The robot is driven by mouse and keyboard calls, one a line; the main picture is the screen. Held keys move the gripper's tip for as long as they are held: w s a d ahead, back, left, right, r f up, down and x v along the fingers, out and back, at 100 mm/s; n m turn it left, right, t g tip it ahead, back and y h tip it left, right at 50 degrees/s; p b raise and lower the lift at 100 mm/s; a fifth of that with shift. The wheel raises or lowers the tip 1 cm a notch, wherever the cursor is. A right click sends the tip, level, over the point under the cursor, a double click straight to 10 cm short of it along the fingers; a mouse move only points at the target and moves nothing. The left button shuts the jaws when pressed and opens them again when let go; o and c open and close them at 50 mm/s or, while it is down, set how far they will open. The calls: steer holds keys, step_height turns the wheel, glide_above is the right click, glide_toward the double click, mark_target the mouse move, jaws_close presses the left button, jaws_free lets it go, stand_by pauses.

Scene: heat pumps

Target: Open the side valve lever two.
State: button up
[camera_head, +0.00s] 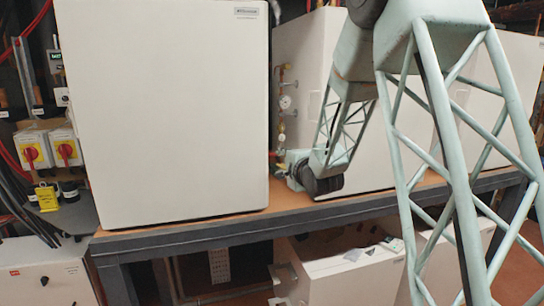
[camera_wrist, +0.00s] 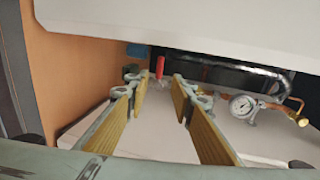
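A small red lever (camera_wrist: 160,67) shows in the wrist view, upright at the far end of the gap between my fingers, near a dark horizontal pipe. I cannot tell if it is side valve lever two. My gripper (camera_wrist: 157,88) is open, its two yellow-padded fingers apart with nothing between them. The fingertips point toward the red lever and appear short of it. In the head view my gripper (camera_head: 289,168) is at the piping between two white cabinets. Its fingertips and the lever there are too small and covered to make out.
A pressure gauge (camera_wrist: 242,104) with brass fittings (camera_wrist: 300,121) sits right of my fingers. A white cabinet edge (camera_wrist: 190,22) hangs close above. In the head view, the large white cabinet (camera_head: 165,110) stands left of the piping on the wooden shelf (camera_head: 240,217).

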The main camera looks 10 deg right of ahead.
mark_target(272, 155)
steer(key=shift+w, duration=0.1)
steer(key=shift+p+x, duration=1.4)
steer(key=shift+x, duration=5.4)
steer(key=shift+f, duration=0.1)
jaws_close()
